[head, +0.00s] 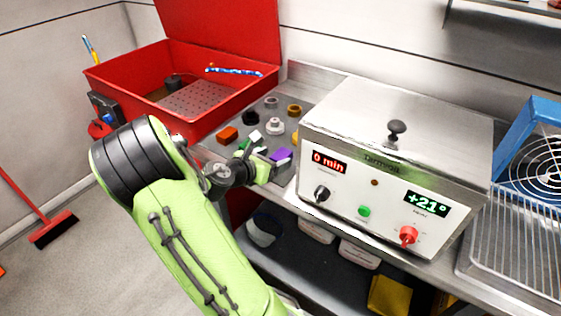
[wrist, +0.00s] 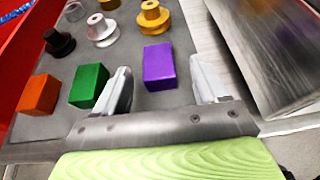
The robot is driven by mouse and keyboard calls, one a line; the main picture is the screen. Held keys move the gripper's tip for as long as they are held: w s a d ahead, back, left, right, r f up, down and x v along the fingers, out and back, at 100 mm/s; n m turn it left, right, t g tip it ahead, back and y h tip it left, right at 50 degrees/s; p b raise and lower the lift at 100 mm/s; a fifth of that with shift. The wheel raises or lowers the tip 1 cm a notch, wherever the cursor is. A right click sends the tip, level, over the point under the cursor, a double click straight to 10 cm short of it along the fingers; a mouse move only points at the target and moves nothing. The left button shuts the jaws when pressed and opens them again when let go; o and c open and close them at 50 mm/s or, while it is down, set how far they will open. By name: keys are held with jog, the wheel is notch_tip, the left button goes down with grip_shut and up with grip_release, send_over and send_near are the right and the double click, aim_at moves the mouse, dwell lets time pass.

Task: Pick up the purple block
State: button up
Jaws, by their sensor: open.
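The purple block (wrist: 159,66) lies on the grey mat between the two fingers of my gripper (wrist: 160,88) in the wrist view. The block sits slightly beyond the fingertips' midline, with a gap on each side. In the head view the purple block (head: 281,156) shows just past my gripper (head: 262,162), partly hidden by it. My gripper is open and empty.
A green block (wrist: 89,85) stands just outside the left finger, and an orange block (wrist: 38,95) is farther left. Several round metal parts lie behind. The steel bath (head: 392,150) stands close on the right; a red bin (head: 195,122) is at the left.

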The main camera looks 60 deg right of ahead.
aim_at(280, 155)
jog(key=b+x, duration=0.1)
jog(key=x, duration=0.4)
jog(key=shift+w+f+b, duration=0.1)
jog(key=shift+w+b, duration=0.05)
jog(key=shift+b, duration=0.25)
jog(key=c, duration=1.2)
